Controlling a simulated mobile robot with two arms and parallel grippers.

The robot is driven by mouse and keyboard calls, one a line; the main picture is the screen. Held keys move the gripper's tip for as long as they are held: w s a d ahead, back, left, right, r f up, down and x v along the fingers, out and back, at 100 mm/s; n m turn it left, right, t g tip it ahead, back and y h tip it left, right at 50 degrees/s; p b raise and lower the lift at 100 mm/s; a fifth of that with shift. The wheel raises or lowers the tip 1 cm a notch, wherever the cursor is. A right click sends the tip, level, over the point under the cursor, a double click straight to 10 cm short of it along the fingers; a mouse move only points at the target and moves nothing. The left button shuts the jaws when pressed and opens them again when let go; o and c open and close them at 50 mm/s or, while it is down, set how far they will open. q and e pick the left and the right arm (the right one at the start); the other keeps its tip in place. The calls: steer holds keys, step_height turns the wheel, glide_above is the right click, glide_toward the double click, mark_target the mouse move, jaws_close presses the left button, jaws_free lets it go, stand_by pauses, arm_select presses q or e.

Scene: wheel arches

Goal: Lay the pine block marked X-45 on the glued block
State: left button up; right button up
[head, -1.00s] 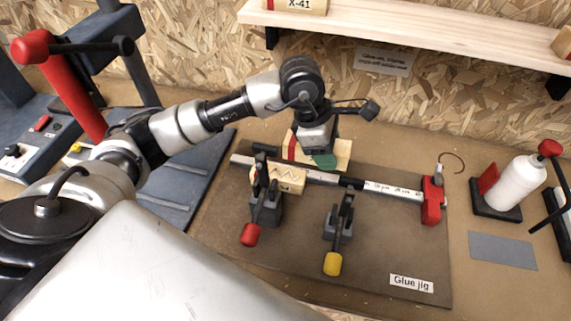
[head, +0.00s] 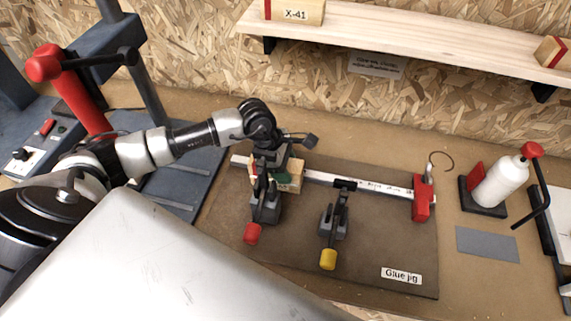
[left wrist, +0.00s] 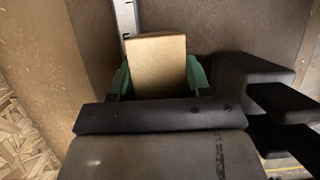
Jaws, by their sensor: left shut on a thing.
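My left gripper (head: 277,176), with green fingertips, is shut on the pine block marked X-45 (head: 296,174). It holds the block over the left part of the glue jig, at the glued block's place. In the left wrist view the pale block (left wrist: 158,62) sits between the green fingers of my left gripper (left wrist: 158,80). Its marking is not readable. The glued block and its glue are hidden by the gripper and the held block, so I cannot tell whether the two blocks touch. My right gripper is not in view.
A red-handled clamp (head: 252,233) stands just in front of the blocks, a yellow-handled clamp (head: 328,259) to its right. A ruler bar (head: 385,188) runs to a red stop (head: 421,198). A white glue bottle (head: 500,181) stands at right. Block X-41 (head: 296,14) is on the shelf (head: 400,37).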

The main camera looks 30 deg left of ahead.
arm_select(q)
steer(key=shift+f, duration=0.15)
steer(key=o, duration=1)
steer(key=shift+a+r, duration=0.1)
steer(key=shift+r, duration=0.2)
steer(key=b+v, duration=0.3)
steer(key=v, duration=0.7)
steer(key=shift+a+r+b, duration=0.1)
steer(key=shift+r+b, duration=0.15)
steer(key=shift+b, duration=0.15)
steer(key=shift+s+a+r, duration=0.1)
steer(key=shift+a+r, duration=0.1)
steer(key=shift+r, duration=0.4)
